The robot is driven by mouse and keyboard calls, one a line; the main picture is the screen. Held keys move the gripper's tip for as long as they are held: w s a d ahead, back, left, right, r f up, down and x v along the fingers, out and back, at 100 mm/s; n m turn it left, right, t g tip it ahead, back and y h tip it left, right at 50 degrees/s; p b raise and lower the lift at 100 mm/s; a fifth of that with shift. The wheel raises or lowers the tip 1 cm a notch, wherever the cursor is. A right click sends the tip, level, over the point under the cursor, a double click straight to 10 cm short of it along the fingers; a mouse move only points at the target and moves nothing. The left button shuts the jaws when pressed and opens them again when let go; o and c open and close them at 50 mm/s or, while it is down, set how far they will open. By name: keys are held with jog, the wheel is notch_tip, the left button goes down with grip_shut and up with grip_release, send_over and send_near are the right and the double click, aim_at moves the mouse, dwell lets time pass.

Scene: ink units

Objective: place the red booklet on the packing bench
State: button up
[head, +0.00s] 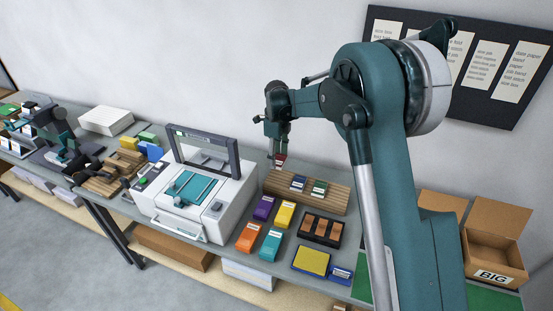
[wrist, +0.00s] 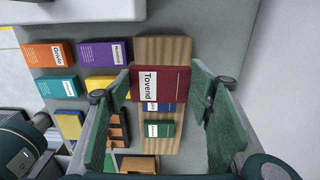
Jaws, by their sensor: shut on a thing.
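The red booklet (wrist: 172,84), with a white label reading "Tovend", is between the fingers of my gripper (wrist: 163,90) in the wrist view. My gripper is shut on it. In the head view my gripper (head: 279,150) hangs at the back of the middle table, with the red booklet (head: 280,161) at its tips, over the left end of a wooden board (head: 328,203). I cannot tell whether the booklet touches the board. A green surface (head: 510,300) with cardboard boxes shows at the right; it may be the packing bench, partly hidden by my arm.
A blue booklet (head: 298,183) and a green booklet (head: 320,187) lie on the board. Purple (head: 264,207), yellow, orange and teal boxes stand in front. A white printing machine (head: 190,190) stands left. Open cartons, one marked "BIG" (head: 492,262), stand right.

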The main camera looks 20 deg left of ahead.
jog(key=s+d+f+b, duration=0.1)
jog(key=s+d, duration=0.4)
jog(key=d, duration=0.7)
jog(key=s+d+f+b, duration=0.1)
jog(key=s+d, duration=0.4)
jog(key=d, duration=0.8)
jog(key=s+d+f+b, duration=0.2)
jog(key=s+d, duration=0.3)
jog(key=d, duration=0.7)
jog(key=s+d+f, duration=0.1)
jog(key=s+d, duration=0.8)
jog(key=s, duration=0.1)
jog(key=shift+d+f+b, duration=0.25)
jog(key=shift+f+b, duration=0.05)
jog(key=shift+f, duration=0.05)
jog(key=shift+s+f, duration=0.1)
jog(key=shift+f+b, duration=0.3)
jog(key=shift+f, duration=2.55)
jog(key=shift+f, duration=2.05)
